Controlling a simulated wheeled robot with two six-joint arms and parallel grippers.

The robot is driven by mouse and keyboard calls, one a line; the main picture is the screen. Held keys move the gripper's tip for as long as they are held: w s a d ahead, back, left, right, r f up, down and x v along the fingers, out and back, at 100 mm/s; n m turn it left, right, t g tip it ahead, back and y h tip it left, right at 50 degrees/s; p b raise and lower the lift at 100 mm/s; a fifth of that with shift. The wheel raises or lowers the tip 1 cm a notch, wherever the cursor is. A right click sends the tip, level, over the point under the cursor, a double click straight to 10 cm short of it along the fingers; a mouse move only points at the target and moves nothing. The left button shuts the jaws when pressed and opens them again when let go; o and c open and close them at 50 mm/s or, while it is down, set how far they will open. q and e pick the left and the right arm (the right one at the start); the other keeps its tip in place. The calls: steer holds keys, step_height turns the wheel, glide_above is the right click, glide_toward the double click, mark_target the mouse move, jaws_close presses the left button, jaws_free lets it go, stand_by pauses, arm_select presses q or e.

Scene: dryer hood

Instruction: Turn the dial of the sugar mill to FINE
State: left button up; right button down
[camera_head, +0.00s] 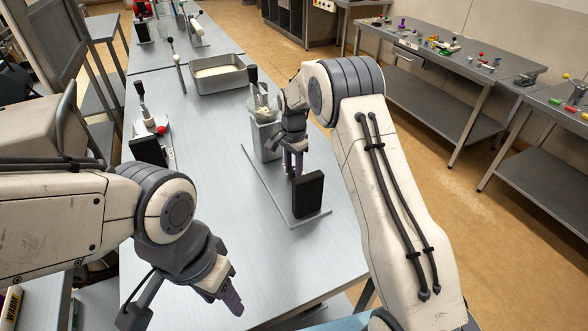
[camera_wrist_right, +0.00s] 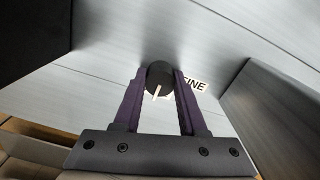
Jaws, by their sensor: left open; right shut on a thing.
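The sugar mill (camera_head: 262,135) stands on the long table, a grey body with a clear-looking hopper on top. Its dial (camera_wrist_right: 159,77) is a round black knob with a white pointer line, seen in the right wrist view. The pointer points down and slightly left in that picture. The FINE label (camera_wrist_right: 198,86) is right of the dial, its first letter partly hidden by a finger. My right gripper (camera_wrist_right: 158,84) is shut on the dial, a purple finger on each side; the head view shows this gripper (camera_head: 293,170) beside the mill. My left gripper (camera_head: 236,305) is open and empty, near the table's front.
A black block (camera_head: 308,195) stands on a thin grey plate (camera_head: 268,198) close to my right gripper. A metal tray (camera_head: 222,80) of pale material lies behind. Black devices with levers (camera_head: 149,150) line the left edge. The table's middle front is clear.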

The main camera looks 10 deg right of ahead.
steer(key=n, duration=0.4)
steer(key=shift+r+p, duration=0.1)
steer(key=shift+p, duration=0.25)
steer(key=n, duration=0.4)
steer(key=shift+n, duration=0.3)
steer(key=n, duration=0.4)
steer(key=shift+p, duration=0.4)
steer(key=n, duration=0.5)
steer(key=shift+c, duration=2.3)
jaws_free()
